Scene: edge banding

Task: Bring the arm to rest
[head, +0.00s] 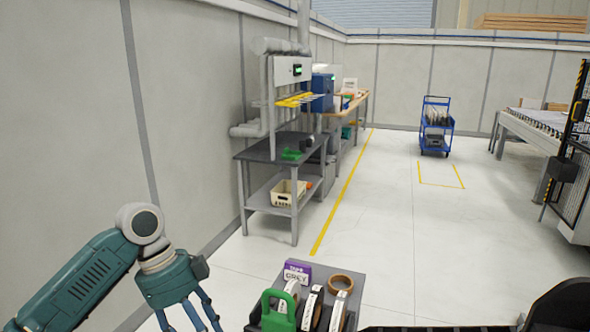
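My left arm (85,285) comes in from the lower left, with its teal wrist bent downward. My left gripper (188,318) points down at the bottom edge, left of a grey tray top. Its blue fingers run out of the picture, so their tips are hidden and I cannot tell whether they are open or shut. My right gripper is not in view.
Edge-banding rolls (312,308), a green holder (280,310), a purple box (297,271) and a brown tape ring (340,284) sit on the grey top (357,282). A workbench (262,152) stands beyond. A blue cart (436,125) stands farther back. The middle floor is clear.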

